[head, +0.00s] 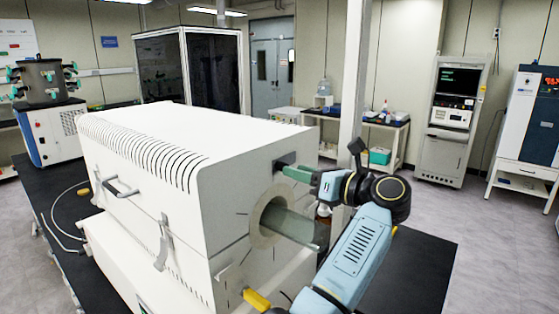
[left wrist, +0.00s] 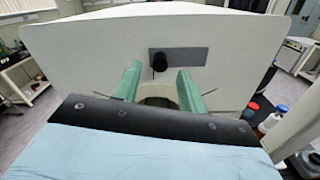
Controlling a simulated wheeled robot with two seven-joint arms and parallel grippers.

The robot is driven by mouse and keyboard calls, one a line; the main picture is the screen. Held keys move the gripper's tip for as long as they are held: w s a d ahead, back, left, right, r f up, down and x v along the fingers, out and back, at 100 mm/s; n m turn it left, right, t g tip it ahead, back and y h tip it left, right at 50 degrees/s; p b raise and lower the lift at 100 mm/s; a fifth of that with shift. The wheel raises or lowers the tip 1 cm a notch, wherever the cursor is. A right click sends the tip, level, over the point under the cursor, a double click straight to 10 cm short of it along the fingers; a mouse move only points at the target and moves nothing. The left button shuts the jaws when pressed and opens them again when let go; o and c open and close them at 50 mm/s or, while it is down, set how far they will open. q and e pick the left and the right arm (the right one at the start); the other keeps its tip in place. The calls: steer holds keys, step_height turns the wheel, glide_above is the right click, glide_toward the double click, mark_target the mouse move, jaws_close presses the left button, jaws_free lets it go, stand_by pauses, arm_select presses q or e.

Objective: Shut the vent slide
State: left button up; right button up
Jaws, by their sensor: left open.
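The vent slide is a dark grey plate (left wrist: 192,56) with a round black knob (left wrist: 160,62), set on the white end face of the furnace (head: 225,190). In the head view the dark plate (head: 282,158) shows partly behind my gripper. My left gripper (left wrist: 159,70) is open, its two green fingers pointing at the end face, one on each side of the knob in the picture. It also shows in the head view (head: 289,171), close to the plate. I cannot tell whether the fingers touch the knob. My right gripper is not in view.
Below the slide a glass tube (head: 295,228) sticks out of a round collar (head: 263,215) on the end face, close under my left arm. A yellow part (head: 256,299) shows low in front. Bottles (left wrist: 275,115) stand right of the furnace. Black bench top (head: 425,265) is clear at right.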

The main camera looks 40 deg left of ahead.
mark_target(289, 163)
arm_select(q)
steer(key=shift+w+a+p, duration=0.1)
steer(key=shift+a+p, duration=0.3)
steer(key=shift+a, duration=1.15)
jaws_close()
